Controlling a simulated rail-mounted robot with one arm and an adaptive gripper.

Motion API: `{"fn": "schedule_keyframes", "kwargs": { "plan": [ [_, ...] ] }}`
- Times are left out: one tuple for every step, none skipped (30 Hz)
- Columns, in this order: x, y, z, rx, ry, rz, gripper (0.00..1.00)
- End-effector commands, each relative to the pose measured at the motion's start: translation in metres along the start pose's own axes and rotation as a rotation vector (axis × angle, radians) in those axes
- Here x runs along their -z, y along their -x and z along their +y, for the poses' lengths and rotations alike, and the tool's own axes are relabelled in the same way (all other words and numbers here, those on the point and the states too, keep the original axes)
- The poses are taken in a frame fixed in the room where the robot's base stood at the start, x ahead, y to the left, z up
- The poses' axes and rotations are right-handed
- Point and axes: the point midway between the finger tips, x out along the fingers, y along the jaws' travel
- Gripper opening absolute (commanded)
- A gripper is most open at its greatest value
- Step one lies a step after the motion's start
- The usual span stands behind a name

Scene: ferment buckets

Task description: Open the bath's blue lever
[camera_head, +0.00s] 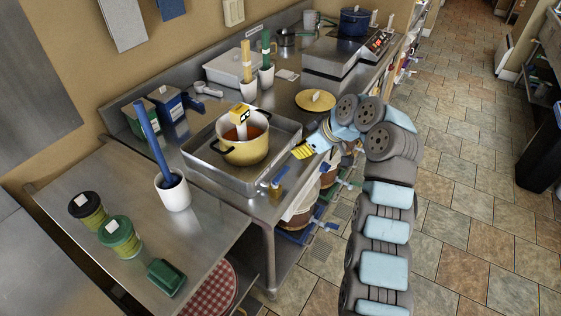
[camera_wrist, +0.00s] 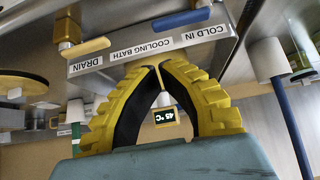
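The cooling bath (camera_head: 228,187) is a shallow metal basin on the steel counter. Its blue lever (camera_head: 280,175) sits on a brass valve at the front right. In the wrist view the blue lever (camera_wrist: 182,20) lies along the bath's front beside the "COLD IN" label (camera_wrist: 205,34). A yellow lever (camera_wrist: 86,47) lies by the "DRAIN" label. My gripper (camera_head: 302,153) is over the bath's right edge, above and right of the blue lever.
A yellow pot (camera_head: 245,150) stands in the bath, with a thermometer display (camera_wrist: 165,116) reading 45 °C. A white cup with a blue tool (camera_head: 173,192) and green-lidded jar (camera_head: 120,238) stand left. Buckets (camera_head: 302,215) stand below.

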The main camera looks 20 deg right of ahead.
Motion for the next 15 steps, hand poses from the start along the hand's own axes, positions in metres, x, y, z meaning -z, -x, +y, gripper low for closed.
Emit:
{"fn": "schedule_keyframes", "kwargs": {
  "plan": [
    [0.0,-0.001,0.0,0.001,0.0,0.0,0.0],
    [0.0,-0.002,0.0,0.001,0.0,0.0,0.0],
    [0.001,-0.005,-0.001,0.002,0.0,-0.001,0.0],
    [0.001,-0.007,-0.001,0.002,0.0,-0.001,0.0],
    [0.001,-0.01,-0.001,0.003,0.0,-0.001,0.0],
    [0.001,-0.015,-0.001,0.004,0.0,-0.001,0.0],
    [0.001,-0.018,-0.001,0.004,0.001,-0.001,0.0],
    [0.001,-0.023,-0.001,0.003,0.0,-0.001,0.0],
    [0.001,-0.029,-0.001,0.002,-0.001,-0.001,0.0],
    [0.001,-0.035,-0.001,0.003,-0.003,-0.001,0.0],
    [0.001,-0.04,-0.001,0.005,-0.003,-0.002,0.0],
    [0.0,-0.047,-0.001,0.006,-0.002,-0.002,0.0],
    [0.0,-0.052,-0.001,0.005,-0.001,-0.002,0.0],
    [0.001,-0.056,0.0,0.002,-0.002,-0.001,0.0],
    [0.001,-0.062,0.0,0.001,-0.002,0.0,0.0]
  ]
}}
